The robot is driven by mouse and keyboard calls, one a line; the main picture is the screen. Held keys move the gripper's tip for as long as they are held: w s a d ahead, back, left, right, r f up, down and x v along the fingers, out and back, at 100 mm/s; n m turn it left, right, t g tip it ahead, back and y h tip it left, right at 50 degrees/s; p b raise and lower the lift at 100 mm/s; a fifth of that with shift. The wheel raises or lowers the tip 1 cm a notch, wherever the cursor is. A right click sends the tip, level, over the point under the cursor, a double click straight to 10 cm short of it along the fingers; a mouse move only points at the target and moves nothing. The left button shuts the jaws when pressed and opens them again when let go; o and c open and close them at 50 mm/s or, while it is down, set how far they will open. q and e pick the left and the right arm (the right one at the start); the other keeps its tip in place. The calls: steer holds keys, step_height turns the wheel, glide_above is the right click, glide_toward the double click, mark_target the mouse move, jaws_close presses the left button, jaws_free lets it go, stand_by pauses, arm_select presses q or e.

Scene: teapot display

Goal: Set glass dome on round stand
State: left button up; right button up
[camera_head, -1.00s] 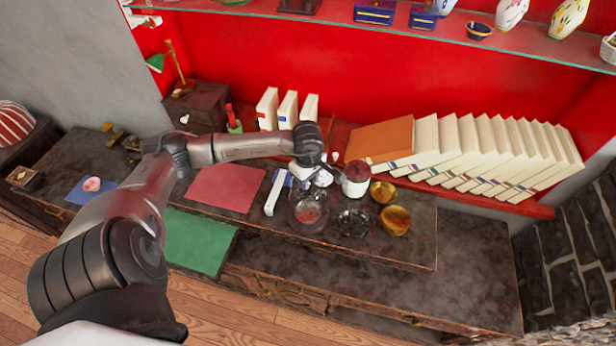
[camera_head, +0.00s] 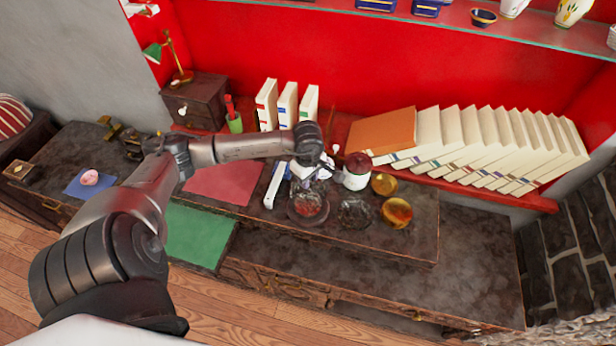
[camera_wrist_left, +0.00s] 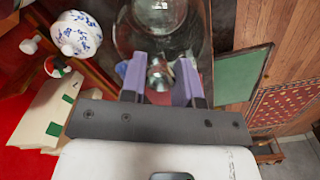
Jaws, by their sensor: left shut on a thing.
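My left gripper (camera_head: 312,168) reaches over the table from the left in the head view. In the left wrist view its two purple fingers (camera_wrist_left: 159,82) are shut on the metal knob of the glass dome (camera_wrist_left: 158,22). The clear dome spreads out beyond the fingertips there; a round glass shape with a reddish patch (camera_head: 308,208) shows below the gripper in the head view. A dark round piece (camera_head: 354,213) lies just right of it; I cannot tell whether it is the round stand. Whether the dome touches anything is unclear. My right gripper is not in view.
A blue-and-white teapot (camera_wrist_left: 76,34) is near the hand. Books (camera_head: 480,140) line the back. The table front (camera_head: 320,256) is clear.

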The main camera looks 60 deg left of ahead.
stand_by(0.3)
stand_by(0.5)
arm_select(q)
steer(key=shift+b, duration=0.5)
steer(key=shift+f+b, duration=0.5)
steer(key=shift+f, duration=0.05)
stand_by(0.4)
steer(key=o, duration=0.7)
steer(key=shift+c, duration=0.2)
steer(key=shift+r+p, duration=0.7)
steer(key=shift+r, duration=0.55)
steer(key=shift+r+p, duration=1.65)
steer(key=shift+r, duration=1.45)
steer(key=shift+r+p, duration=0.55)
steer(key=shift+r, duration=0.6)
